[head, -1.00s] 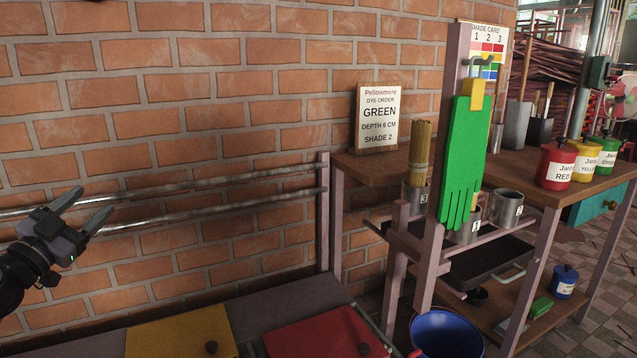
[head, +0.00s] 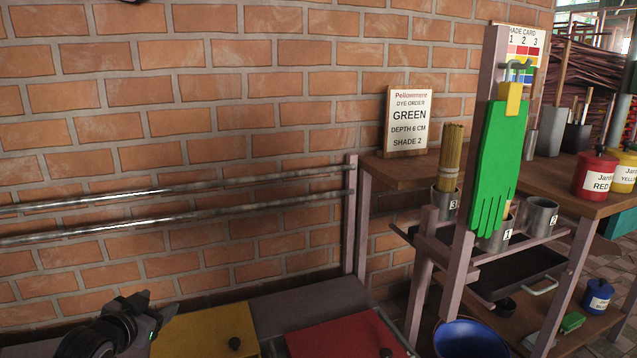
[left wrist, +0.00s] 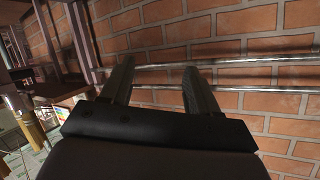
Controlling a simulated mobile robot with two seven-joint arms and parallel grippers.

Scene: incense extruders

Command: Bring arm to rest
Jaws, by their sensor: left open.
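My left gripper (head: 152,313) is low at the left of the head view, in front of the brick wall (head: 200,140) and beside the yellow panel's left end. In the left wrist view its two dark fingers (left wrist: 158,88) stand apart with nothing between them. They point towards the wall and its metal rails, and seem clear of both. My right gripper is in neither view.
Two metal rails (head: 180,217) run along the wall. Below are a yellow panel (head: 205,330) and a red panel (head: 335,335) with knobs. At right stand a rack post with a green glove (head: 493,160), a blue bowl (head: 470,340) and cups.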

